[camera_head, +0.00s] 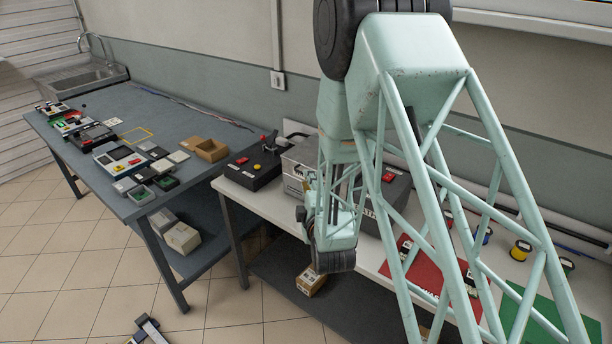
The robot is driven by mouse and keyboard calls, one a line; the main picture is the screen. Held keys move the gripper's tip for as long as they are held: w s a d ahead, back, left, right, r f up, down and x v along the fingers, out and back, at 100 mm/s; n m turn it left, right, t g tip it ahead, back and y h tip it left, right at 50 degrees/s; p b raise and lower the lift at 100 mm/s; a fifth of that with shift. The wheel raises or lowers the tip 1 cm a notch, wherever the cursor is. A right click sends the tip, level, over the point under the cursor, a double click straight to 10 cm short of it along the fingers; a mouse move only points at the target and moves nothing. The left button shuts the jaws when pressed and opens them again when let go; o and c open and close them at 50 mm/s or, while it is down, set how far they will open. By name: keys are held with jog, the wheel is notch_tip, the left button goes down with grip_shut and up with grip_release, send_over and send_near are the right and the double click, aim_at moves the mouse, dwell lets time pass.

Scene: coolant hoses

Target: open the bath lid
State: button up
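A grey metal box (293,170), which looks like the bath, stands on the white bench against the wall. Its top looks closed, but my pale green arm covers much of it, so the lid's edge and any handle cannot be made out. A dark grey unit with a red button (388,178) stands at its right, partly behind my arm. The end of my arm hangs in front of the box. My gripper's fingers cannot be made out there, and I cannot tell whether they touch anything.
A black control box (253,169) with red and yellow buttons is left of the metal box. A red mat (412,262), a green mat (545,318) and several spools lie at the right. A cardboard box (311,281) is below. The blue-grey table (190,115) holds several devices.

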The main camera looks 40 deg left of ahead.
jog(key=shift+x, duration=2.5)
jog(key=shift+c, duration=0.6)
grip_shut()
